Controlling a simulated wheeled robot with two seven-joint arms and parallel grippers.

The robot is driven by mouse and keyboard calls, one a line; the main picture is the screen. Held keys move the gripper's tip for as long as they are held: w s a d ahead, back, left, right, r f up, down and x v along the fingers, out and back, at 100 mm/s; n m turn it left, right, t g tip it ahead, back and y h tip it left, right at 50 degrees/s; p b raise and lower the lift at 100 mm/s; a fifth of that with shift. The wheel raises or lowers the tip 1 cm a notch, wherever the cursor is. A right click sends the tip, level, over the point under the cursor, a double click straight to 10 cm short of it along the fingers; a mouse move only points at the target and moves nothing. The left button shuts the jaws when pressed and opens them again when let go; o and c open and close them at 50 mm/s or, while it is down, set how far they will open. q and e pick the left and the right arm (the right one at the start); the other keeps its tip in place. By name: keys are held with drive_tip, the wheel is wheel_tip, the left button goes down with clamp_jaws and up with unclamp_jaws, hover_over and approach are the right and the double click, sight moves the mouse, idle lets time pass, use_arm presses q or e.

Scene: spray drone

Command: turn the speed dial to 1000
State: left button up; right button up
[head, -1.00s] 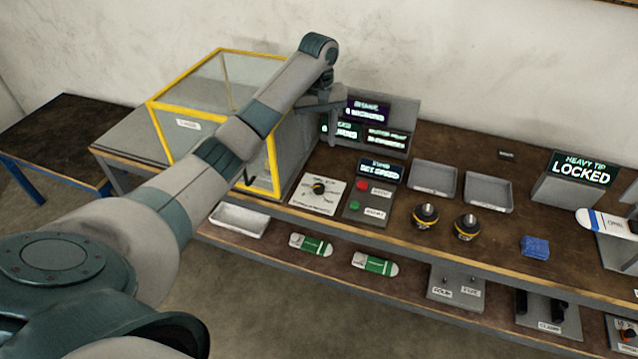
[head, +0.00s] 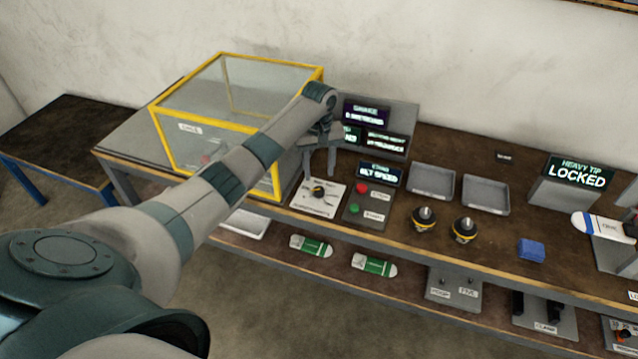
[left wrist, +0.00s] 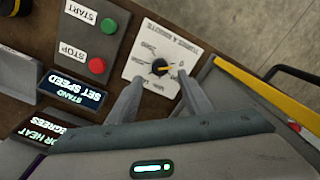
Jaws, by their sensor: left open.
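The speed dial is a black knob with a yellow pointer (head: 319,190) on a white plate (head: 328,206) near the bench's front edge. In the left wrist view the dial (left wrist: 160,67) sits just beyond my fingertips, its pointer turned toward the right of that picture, near a mark that looks like 0. My left gripper (head: 320,176) is open, fingers down, above and just behind the dial, apart from it. It also shows in the left wrist view (left wrist: 160,88). A small display (head: 381,174) reads "SET SPEED". My right gripper is not in view.
A panel with a red button (head: 361,188) and a green button (head: 354,208) stands right of the dial. A yellow-framed clear box (head: 276,178) is close on the left. Displays (head: 385,112) stand behind. Two trays (head: 432,180) and two black knobs (head: 424,216) are further right.

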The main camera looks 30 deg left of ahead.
sight(319, 190)
use_arm(q)
wheel_tip(319, 190, down, 8)
drive_tip(key=shift+r+p, duration=0.2)
drive_tip(key=shift+p, duration=0.5)
drive_tip(key=shift+c, duration=0.3)
drive_tip(key=c, duration=1)
